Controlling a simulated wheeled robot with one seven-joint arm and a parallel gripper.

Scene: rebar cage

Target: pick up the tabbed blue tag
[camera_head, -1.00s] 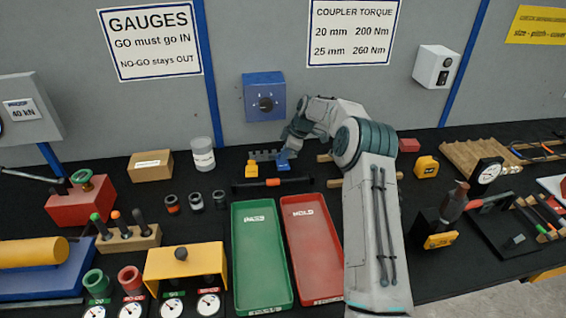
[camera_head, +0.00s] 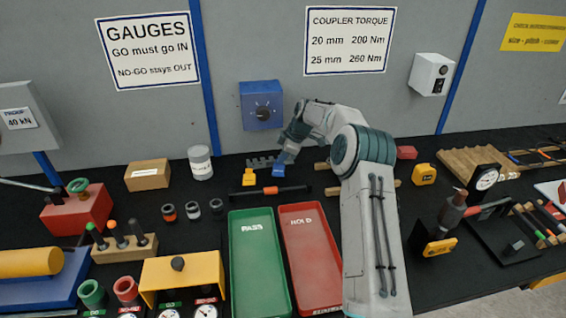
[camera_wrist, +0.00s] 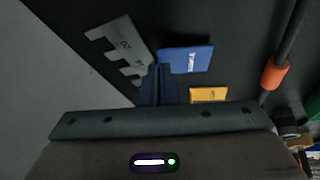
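The tabbed blue tag (camera_head: 278,171) is at my gripper's tips, near the back of the black bench. In the wrist view the blue tag (camera_wrist: 187,60) shows its flat face with a small white label. My gripper (camera_head: 285,158) points down at it. In the wrist view the two dark blue fingers (camera_wrist: 158,75) are close together, with their tips at the tag's near left edge. They appear shut on its tab, which they hide. The tag looks larger than the yellow tag (camera_wrist: 208,95) beside it and seems slightly raised; the exact gap below is unclear.
A grey notched gauge (camera_wrist: 122,48) lies left of the fingers in the wrist view. A dark bar with an orange band (camera_head: 270,190) lies in front of the tags. Green (camera_head: 238,250) and red (camera_head: 300,245) trays stand nearer. A blue box (camera_head: 261,105) hangs on the wall behind.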

